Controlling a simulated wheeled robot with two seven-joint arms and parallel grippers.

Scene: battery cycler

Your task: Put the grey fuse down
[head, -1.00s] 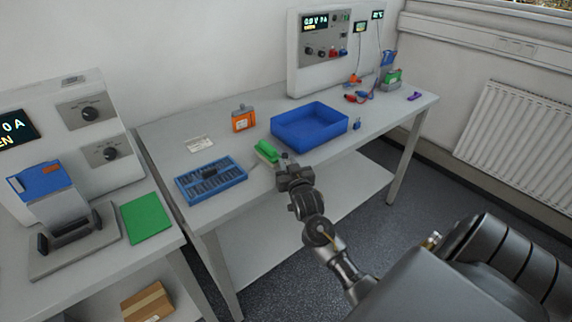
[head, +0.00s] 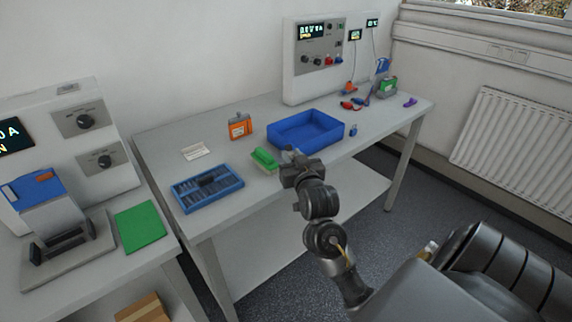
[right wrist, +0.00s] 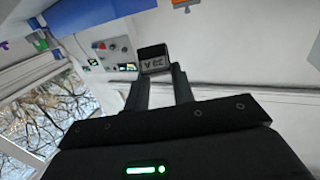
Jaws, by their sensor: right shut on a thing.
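My right gripper (head: 291,156) is at the front of the workbench, just right of a green block (head: 264,158). In the right wrist view its two fingers (right wrist: 160,82) are shut on the grey fuse (right wrist: 153,60), a small dark block with a pale label on its face. In the head view the fuse is too small to make out clearly at the fingertips. The blue slotted tray (head: 190,203) lies on the bench left of the gripper, with dark pieces in it. My left gripper is not in view.
A blue bin (head: 335,135) stands behind and right of the gripper. An orange box (head: 240,126) and a white card (head: 195,151) lie further back. A green mat (head: 140,226) is on the left bench.

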